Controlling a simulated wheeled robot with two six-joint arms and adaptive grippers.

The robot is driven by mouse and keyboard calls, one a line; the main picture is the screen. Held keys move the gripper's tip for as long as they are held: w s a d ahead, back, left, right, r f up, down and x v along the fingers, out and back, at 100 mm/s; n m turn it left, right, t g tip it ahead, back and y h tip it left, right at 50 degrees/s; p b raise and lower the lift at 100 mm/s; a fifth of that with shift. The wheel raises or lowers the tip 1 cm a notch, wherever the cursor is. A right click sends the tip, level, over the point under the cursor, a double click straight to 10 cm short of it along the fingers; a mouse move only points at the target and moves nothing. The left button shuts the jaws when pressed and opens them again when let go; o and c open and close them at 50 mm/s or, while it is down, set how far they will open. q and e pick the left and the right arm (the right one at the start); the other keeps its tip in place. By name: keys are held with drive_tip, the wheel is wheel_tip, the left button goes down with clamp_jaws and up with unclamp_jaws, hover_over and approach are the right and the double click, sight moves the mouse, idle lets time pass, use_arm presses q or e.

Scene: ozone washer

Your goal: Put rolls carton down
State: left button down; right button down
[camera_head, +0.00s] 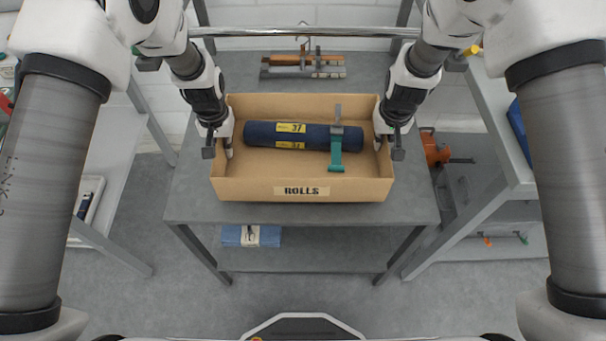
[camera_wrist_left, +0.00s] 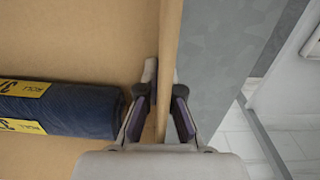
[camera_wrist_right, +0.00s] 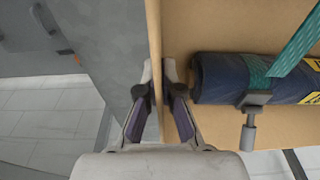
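The rolls carton (camera_head: 258,190) is an open tan box with a "ROLLS" label on its front. It is level over the grey table top; I cannot tell whether its base touches. Inside lies a dark blue roll (camera_head: 315,137) with yellow labels and a teal strap (camera_head: 336,155) with a grey clamp around it. My left gripper (camera_head: 222,140) is shut on the carton's left wall; its fingers straddle the wall in the left wrist view (camera_wrist_left: 164,95). My right gripper (camera_head: 387,138) is shut on the right wall, also seen in the right wrist view (camera_wrist_right: 157,90). The outer fingers partly hide the side walls.
The grey table (camera_head: 300,213) has a bare strip in front of the carton. A wooden and metal rack-like item (camera_head: 303,62) lies at its back. An orange tool (camera_head: 434,148) is near the right edge. A blue folded bundle (camera_head: 250,236) sits on the lower shelf. Side benches flank the table.

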sight(228, 160)
use_arm(q)
drive_tip(key=shift+s+r, duration=0.1)
drive_tip(key=shift+r, duration=0.1)
use_arm(e)
drive_tip(key=shift+r, duration=0.25)
use_arm(q)
drive_tip(key=shift+f, duration=0.1)
use_arm(e)
drive_tip(key=shift+f, duration=0.1)
